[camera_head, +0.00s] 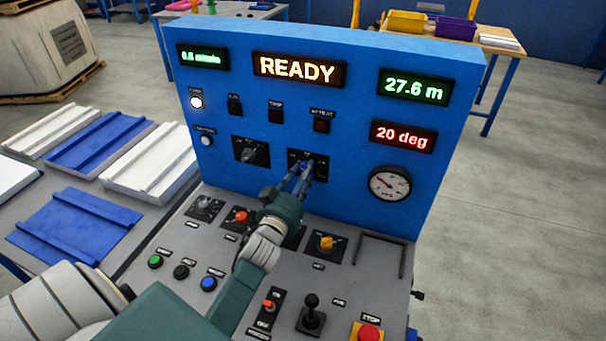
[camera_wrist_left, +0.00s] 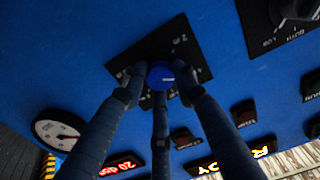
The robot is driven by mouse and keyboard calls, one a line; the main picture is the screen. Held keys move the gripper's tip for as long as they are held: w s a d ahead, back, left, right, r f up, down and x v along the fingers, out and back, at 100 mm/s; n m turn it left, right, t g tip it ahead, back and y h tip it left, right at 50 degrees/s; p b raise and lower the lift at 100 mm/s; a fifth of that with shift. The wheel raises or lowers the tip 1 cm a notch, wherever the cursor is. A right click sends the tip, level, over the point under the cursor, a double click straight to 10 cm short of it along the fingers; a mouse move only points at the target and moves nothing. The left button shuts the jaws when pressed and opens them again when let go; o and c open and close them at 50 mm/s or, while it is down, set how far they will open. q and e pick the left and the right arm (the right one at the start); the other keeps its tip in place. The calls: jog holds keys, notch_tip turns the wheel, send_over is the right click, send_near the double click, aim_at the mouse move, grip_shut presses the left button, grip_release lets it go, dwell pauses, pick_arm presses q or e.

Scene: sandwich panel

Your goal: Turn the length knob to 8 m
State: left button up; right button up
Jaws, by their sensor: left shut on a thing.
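A round blue knob (camera_wrist_left: 160,76) with a white pointer line sits on a black dial plate (camera_wrist_left: 178,48) on the upright blue panel. In the left wrist view the fingers of my left gripper (camera_wrist_left: 158,84) close around it from several sides. In the head view my left gripper (camera_head: 300,178) reaches up to this dial (camera_head: 320,166) and hides most of the knob. The dial's lettering is too small to read for sure. The green length display (camera_head: 414,87) reads 27.6 m. My right gripper is not in view.
Another black knob (camera_head: 250,152) is left of the held one. A red display (camera_head: 403,136) reads 20 deg, and a gauge (camera_head: 389,186) is below it. The sloped desk below carries an orange knob (camera_head: 326,242), a joystick (camera_head: 311,312) and a red stop button (camera_head: 369,333).

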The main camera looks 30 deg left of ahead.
pick_arm(q)
jog(key=shift+f+m, duration=0.3)
jog(key=shift+f, duration=0.05)
dwell(0.5)
jog(key=m, duration=2.3)
jog(key=shift+a+r, duration=0.15)
jog(key=shift+r, duration=0.05)
dwell(0.5)
jog(key=o, duration=1.1)
jog(key=shift+a+r, duration=0.1)
jog(key=shift+r, duration=0.05)
jog(key=shift+o, duration=0.2)
jog(key=shift+s, duration=0.1)
jog(key=v, duration=1.2)
